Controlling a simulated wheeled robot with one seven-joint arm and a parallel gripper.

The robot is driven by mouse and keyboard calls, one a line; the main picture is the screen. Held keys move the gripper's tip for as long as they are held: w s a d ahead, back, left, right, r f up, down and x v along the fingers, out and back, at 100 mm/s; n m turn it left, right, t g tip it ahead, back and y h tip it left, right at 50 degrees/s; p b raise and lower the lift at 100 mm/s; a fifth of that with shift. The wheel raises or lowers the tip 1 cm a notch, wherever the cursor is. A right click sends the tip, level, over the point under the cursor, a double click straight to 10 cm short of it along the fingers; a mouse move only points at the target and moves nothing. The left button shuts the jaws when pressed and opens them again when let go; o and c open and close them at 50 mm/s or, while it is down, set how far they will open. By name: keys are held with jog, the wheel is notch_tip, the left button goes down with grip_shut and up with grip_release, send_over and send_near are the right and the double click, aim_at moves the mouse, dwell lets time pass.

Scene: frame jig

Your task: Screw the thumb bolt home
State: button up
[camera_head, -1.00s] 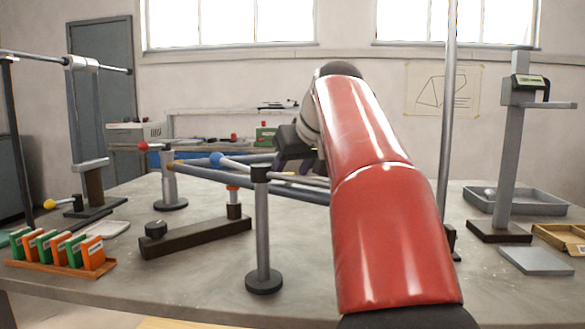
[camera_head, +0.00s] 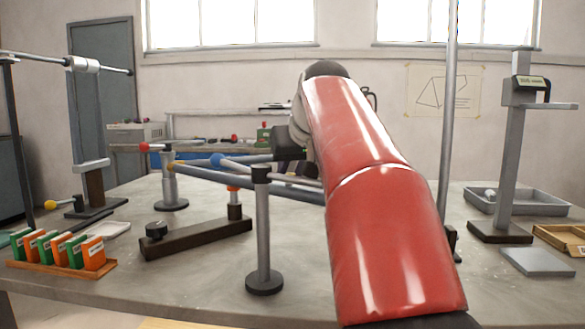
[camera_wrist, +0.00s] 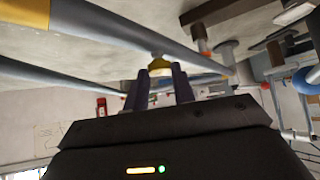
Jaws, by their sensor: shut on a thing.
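In the wrist view my gripper (camera_wrist: 161,74) has its two dark fingers close together, shut on a small yellow piece (camera_wrist: 160,64), which I take to be the thumb bolt's head. This piece sits right against a blue-grey tube (camera_wrist: 120,32) of the frame. The bolt's shank and how deep it sits are hidden. In the head view the frame's long tube (camera_head: 215,178) runs from the left post towards the right, behind a grey post. My red arm reaches over from the right and hides the fingers and the bolt.
A grey post (camera_head: 263,235) on a round foot stands in front of the frame. A dark bar with a black knob (camera_head: 156,229) lies left of it. A rack of orange and green cards (camera_head: 95,252) is at front left. A grey tray (camera_head: 545,203) is at right.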

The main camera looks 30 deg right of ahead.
jog(key=o, duration=1)
jog(key=p+v, duration=0.1)
jog(key=v, duration=0.6)
jog(key=shift+s+r, duration=0.3)
